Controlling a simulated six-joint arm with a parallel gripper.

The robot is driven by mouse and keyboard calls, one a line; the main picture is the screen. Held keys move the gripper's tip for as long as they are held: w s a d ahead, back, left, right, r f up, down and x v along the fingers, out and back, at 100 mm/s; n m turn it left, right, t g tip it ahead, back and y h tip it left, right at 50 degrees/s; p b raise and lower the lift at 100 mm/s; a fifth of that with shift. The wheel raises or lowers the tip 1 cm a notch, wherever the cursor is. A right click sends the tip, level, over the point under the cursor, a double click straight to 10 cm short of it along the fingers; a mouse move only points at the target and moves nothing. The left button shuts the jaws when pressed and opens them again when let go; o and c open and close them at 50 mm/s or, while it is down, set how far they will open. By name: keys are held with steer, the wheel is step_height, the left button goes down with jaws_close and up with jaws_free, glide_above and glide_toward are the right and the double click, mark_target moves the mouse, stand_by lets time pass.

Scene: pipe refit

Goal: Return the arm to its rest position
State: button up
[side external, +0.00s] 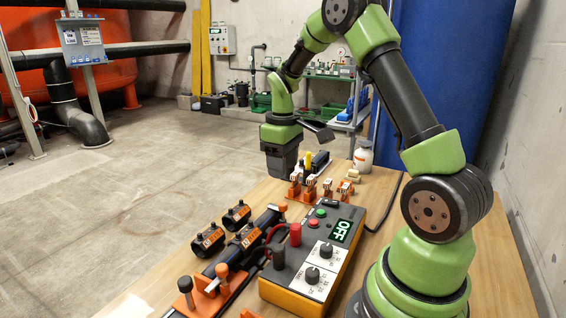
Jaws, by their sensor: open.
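My green and black arm bends over the wooden workbench (245,190) from the right. My gripper (282,166) points down at its far left side, above the bench top and just behind a row of orange holders (311,187). The gripper is open, and I see nothing held in it. Its fingertips are small and dark here.
A control box (315,255) with a lit OFF display stands on the bench. To its left a black pipe (245,245) lies in orange clamps, with two black fittings (208,240) beside it. A white bottle (363,157) stands behind. Air above the bench's left is clear.

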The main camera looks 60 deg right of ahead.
steer(key=shift+r, duration=0.15)
steer(key=s+a+r+m+t, duration=0.2)
steer(key=s+a+r+t, duration=0.25)
steer(key=a+r, duration=0.7)
steer(key=s+a+r+m+t+y, duration=0.2)
steer(key=s+a, duration=0.5)
steer(key=s, duration=0.3)
steer(key=shift+s+r+t, duration=0.3)
steer(key=shift+r+t, duration=0.05)
steer(key=shift+r, duration=0.05)
steer(key=shift+w, duration=0.1)
